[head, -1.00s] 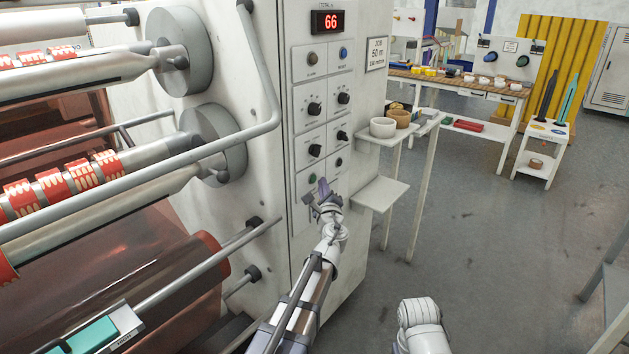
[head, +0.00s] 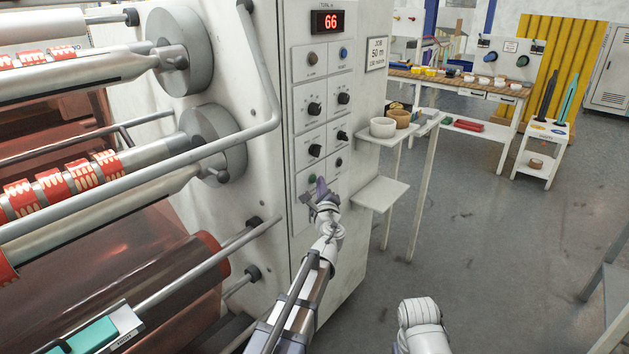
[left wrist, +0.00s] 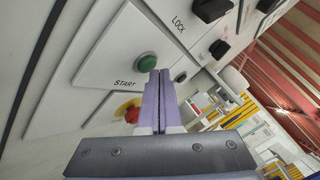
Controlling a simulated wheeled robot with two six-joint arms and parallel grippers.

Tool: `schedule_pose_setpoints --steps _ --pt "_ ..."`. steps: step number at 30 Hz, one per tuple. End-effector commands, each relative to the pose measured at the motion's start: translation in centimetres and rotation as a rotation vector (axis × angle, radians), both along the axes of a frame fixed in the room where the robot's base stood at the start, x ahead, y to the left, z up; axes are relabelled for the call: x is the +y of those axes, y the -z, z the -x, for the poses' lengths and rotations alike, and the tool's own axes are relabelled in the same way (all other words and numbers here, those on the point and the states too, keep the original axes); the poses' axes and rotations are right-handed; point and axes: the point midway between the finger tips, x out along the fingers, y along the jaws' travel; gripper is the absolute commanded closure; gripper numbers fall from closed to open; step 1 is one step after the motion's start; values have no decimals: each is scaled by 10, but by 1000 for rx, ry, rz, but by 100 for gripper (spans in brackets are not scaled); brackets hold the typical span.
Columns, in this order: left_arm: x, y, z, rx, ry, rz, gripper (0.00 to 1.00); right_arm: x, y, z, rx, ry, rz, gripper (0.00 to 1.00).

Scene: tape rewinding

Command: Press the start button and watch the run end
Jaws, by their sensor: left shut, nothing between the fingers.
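The green start button (head: 312,179) is low on the machine's control panel. In the left wrist view the green button (left wrist: 147,62) sits above the word START on a white plate. My left gripper (head: 320,188) is shut and empty, its purple fingers (left wrist: 158,78) pointing at the panel. The fingertips are right beside the button's lower right edge in the wrist view; I cannot tell whether they touch it. The red display (head: 327,22) at the panel's top reads 66. My right gripper is out of the picture.
Black knobs (head: 315,108) fill the panel above the button; a LOCK knob (left wrist: 211,8) is close by. A red button on yellow (left wrist: 132,114) lies below START. A shelf (head: 381,194) juts out right of the panel. Rollers with film (head: 150,270) are at left. Floor at right is open.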

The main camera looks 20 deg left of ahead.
Motion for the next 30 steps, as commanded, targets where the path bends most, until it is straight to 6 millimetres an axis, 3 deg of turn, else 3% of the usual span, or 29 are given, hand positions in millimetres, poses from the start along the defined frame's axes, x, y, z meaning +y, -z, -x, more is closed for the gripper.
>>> schedule_pose_setpoints --steps 30 --pt "7 0 -3 0 0 0 100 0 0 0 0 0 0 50"
